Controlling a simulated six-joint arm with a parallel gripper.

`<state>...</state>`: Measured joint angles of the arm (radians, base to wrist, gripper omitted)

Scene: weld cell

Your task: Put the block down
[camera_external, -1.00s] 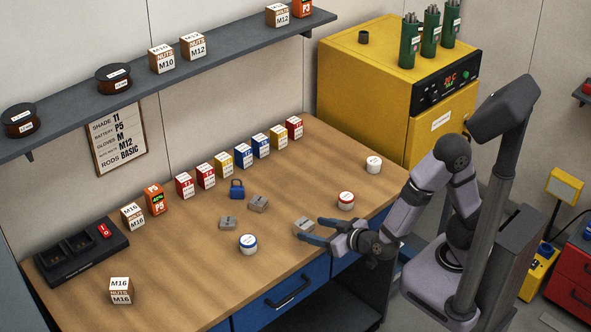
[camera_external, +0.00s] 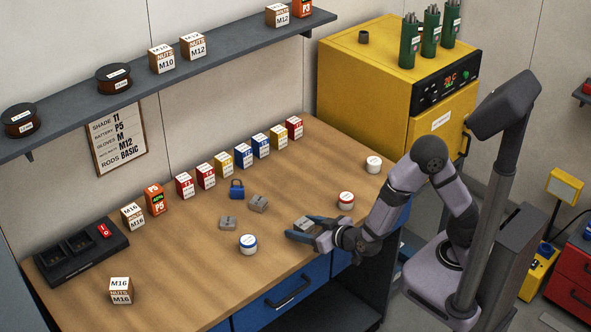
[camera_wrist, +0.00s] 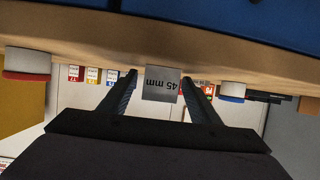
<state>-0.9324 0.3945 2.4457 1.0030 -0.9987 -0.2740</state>
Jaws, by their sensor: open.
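A grey block marked 45 mm (camera_external: 305,224) is near the front edge of the bench (camera_external: 190,283). In the wrist view the block (camera_wrist: 162,88) appears between my two fingers, with a gap visible on each side. My gripper (camera_external: 297,229) is open around it, low over the bench; in the wrist view its dark fingers (camera_wrist: 160,77) are spread. The wrist picture looks upside down. Whether the block's underside touches the bench is hidden. Two other grey blocks (camera_external: 228,223) (camera_external: 259,203) lie further left on the bench.
A blue-lidded tin (camera_external: 248,244) stands left of my gripper and a red-lidded tin (camera_external: 346,200) to its right.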

